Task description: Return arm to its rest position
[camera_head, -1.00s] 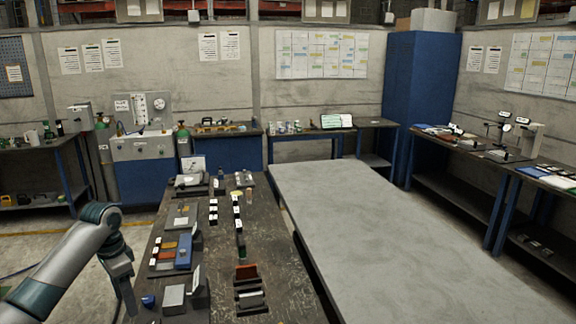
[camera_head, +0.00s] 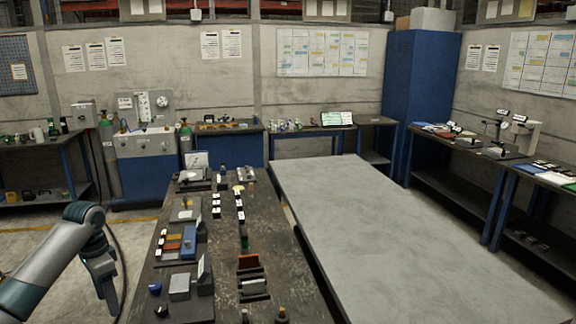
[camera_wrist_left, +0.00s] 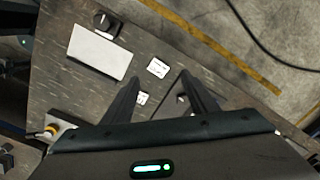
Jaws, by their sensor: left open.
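My left arm (camera_head: 62,252) comes in from the left in the head view. Its gripper (camera_head: 110,305) hangs down beside the left edge of the dark workbench (camera_head: 230,225). In the left wrist view the two dark fingers of the left gripper (camera_wrist_left: 158,82) are spread apart, with nothing held between them. They are over the worn bench top (camera_wrist_left: 75,100), near small white tags (camera_wrist_left: 158,67). My right gripper is not in view.
A grey block (camera_head: 180,286) and a dark blue knob (camera_head: 155,288) sit near the bench's left edge. Several coloured blocks and small parts stand on the bench. A bare grey table (camera_head: 400,220) lies to the right. Open floor is at the left.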

